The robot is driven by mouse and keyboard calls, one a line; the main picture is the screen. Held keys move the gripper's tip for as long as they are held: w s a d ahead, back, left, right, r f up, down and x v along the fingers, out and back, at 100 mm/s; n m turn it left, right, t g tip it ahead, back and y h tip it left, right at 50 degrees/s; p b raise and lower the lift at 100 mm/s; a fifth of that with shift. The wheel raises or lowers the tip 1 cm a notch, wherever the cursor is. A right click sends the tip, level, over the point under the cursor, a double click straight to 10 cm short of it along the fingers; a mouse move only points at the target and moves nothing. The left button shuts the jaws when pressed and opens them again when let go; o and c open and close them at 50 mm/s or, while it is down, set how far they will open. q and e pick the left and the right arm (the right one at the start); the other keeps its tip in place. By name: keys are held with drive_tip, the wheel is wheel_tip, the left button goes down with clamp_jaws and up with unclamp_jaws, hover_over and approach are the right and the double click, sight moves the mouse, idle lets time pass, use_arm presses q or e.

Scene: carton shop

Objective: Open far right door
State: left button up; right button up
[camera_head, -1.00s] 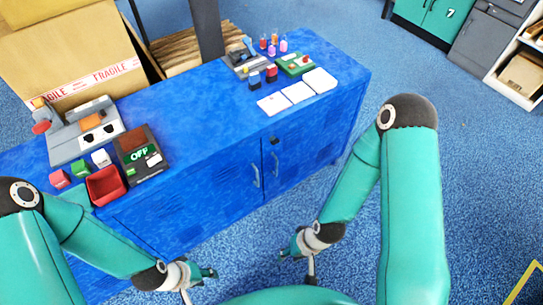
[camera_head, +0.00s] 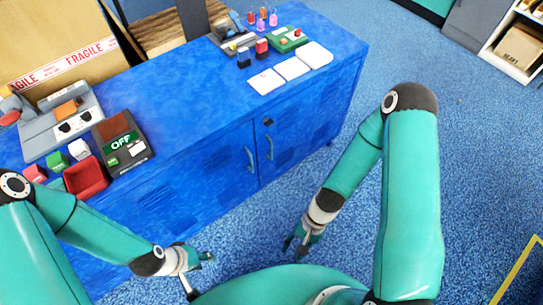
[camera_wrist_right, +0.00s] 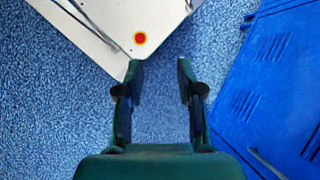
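The blue cabinet (camera_head: 190,195) stands ahead with closed doors along its front. Its far right door (camera_head: 305,140) lies right of a vertical seam. That door has a pale upright handle (camera_head: 269,147) near its left edge and a small dark lock above it. The neighbouring door has a similar handle (camera_head: 249,158). My right gripper (camera_head: 296,246) is in front of the cabinet, apart from the door; in the right wrist view it is open and empty (camera_wrist_right: 158,78). My left gripper (camera_head: 197,268) is further left, below the cabinet front; its fingers are too small to judge.
The cabinet top carries an OFF panel (camera_head: 122,142), a red tray (camera_head: 86,178), white cards (camera_head: 292,68) and small bottles. Blue carpet (camera_head: 420,60) is free to the right.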

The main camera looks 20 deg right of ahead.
drive_tip(key=w+a+f+m+t+y+b, duration=0.2)
drive_tip(key=w+f+m+t+y+b, duration=0.3)
drive_tip(key=w+f+m+y+b, duration=0.4)
drive_tip(key=w+d+m+t+h+b, duration=0.5)
drive_tip(key=w+d+m+t, duration=0.8)
drive_tip(key=w+d, duration=0.35)
use_arm(q)
wheel_tip(320, 180, down, 19)
drive_tip(key=b, duration=0.2)
use_arm(e)
hover_over(271, 159)
drive_tip(key=shift+w+d+r, duration=0.15)
drive_tip(key=shift+w+r, duration=0.15)
drive_tip(key=shift+r, duration=0.1)
use_arm(q)
drive_tip(key=shift+r, duration=0.1)
use_arm(e)
clamp_jaws()
